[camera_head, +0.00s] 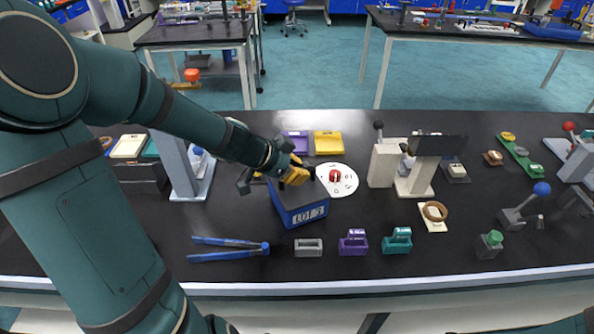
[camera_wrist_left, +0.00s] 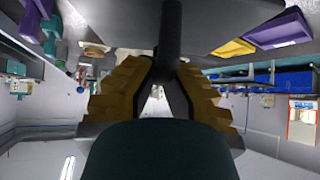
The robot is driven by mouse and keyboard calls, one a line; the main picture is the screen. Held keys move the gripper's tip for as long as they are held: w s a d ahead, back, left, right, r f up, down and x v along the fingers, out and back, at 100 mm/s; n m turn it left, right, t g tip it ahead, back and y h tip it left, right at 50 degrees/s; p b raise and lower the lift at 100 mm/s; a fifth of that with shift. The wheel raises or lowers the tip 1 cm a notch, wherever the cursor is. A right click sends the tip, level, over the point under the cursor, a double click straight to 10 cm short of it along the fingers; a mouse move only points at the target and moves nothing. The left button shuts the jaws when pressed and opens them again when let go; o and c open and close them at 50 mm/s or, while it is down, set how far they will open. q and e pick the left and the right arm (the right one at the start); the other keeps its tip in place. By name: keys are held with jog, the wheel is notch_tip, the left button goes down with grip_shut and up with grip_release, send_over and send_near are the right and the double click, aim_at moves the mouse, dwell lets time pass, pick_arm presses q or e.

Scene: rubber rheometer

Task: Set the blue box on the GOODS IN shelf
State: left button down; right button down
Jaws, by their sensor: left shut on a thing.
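The blue box (camera_head: 300,208), with a white label that reads LOT 3, is at the middle of the black bench. My left gripper (camera_head: 292,172), with yellow fingers, is at the box's dark top, on its back left side. It is shut on the box, apparently by a dark handle that the fingers mostly hide. In the left wrist view the gripper's yellow fingers (camera_wrist_left: 160,88) close around a dark bar (camera_wrist_left: 169,38). I cannot tell whether the box's base touches the bench. No GOODS IN sign is readable. My right gripper is not in view.
A white dial disc with a red knob (camera_head: 336,176) lies just right of the box. Blue tongs (camera_head: 228,248) and grey, purple (camera_head: 353,243) and teal (camera_head: 397,241) pieces lie in front. Purple and yellow trays (camera_head: 328,143) are behind. A cream press (camera_head: 416,168) stands to the right.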

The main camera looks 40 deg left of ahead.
pick_arm(q)
jog(key=c, duration=1.1)
grip_release()
jog(key=shift+f, duration=0.1)
jog(key=shift+c, duration=0.2)
